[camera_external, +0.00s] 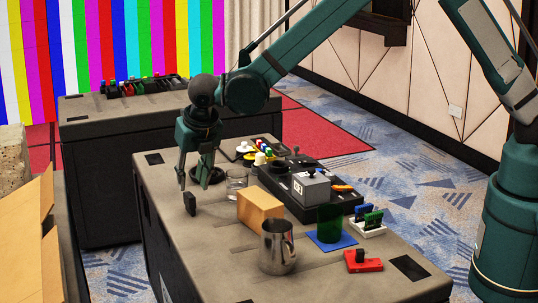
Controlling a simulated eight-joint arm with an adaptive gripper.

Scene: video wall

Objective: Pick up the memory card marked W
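My gripper (194,187) points down over the left part of the near case top, its fingers apart with nothing visible between them. A small black upright block (190,204) stands just below the left finger; whether they touch is unclear. A blue card (364,212) and a green card (374,219) stand upright in a white holder (370,231) at the right of the case top. No W mark is legible on anything, so I cannot tell which thing is the memory card marked W.
Behind and right of my gripper are a clear glass (236,184) and a black control panel (312,211) with a grey box. Nearer are a tan block (260,210), metal mug (277,247), dark green cup (329,223) and red piece (363,262). The case's front left is clear.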

